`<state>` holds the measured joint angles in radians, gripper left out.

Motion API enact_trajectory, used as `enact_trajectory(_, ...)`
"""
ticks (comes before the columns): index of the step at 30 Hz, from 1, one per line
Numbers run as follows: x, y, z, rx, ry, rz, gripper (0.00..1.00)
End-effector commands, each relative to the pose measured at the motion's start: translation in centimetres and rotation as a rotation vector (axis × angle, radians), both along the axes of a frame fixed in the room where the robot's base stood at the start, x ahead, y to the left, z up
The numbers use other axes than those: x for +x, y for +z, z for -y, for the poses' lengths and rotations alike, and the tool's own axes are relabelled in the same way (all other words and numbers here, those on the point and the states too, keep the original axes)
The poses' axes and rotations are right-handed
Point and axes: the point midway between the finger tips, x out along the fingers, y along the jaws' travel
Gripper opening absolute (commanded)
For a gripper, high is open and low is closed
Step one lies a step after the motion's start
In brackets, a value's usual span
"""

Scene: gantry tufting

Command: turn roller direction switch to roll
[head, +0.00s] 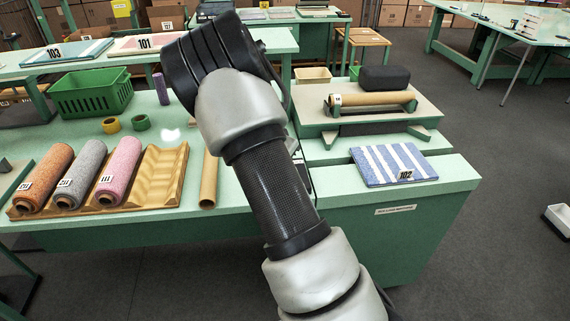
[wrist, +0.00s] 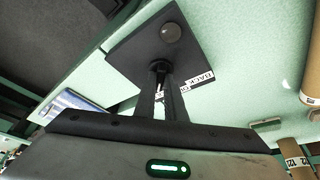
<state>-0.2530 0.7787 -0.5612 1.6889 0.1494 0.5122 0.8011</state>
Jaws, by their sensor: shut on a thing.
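The roller direction switch has a dark square plate (wrist: 135,48) with a round grey knob (wrist: 172,32) near its far end, on the pale green top in the wrist view. A white label (wrist: 197,80) beside the plate reads "BACK" and is partly covered. My gripper (wrist: 160,68) reaches over the plate and is shut on the small dark switch lever, most of which its fingers hide. Which way the lever is set cannot be told. In the head view my arm hides the gripper and the switch.
A roller stand (head: 420,110) with a tan roll is on the right of the bench. A blue-striped piece marked 102 (head: 392,163) lies in front. Colored rolls sit on a wooden rack (head: 152,185) at left. A green basket (head: 90,95) stands behind them. A tan tube (head: 208,180) lies near my arm.

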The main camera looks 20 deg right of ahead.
Motion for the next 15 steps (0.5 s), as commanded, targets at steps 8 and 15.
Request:
enact_trajectory(8, 0.08, 0.02, -0.07, 0.0, -0.038, 0.0, 0.0)
enact_trajectory(15, 0.07, 0.02, -0.06, 0.001, -0.04, 0.001, 0.0)
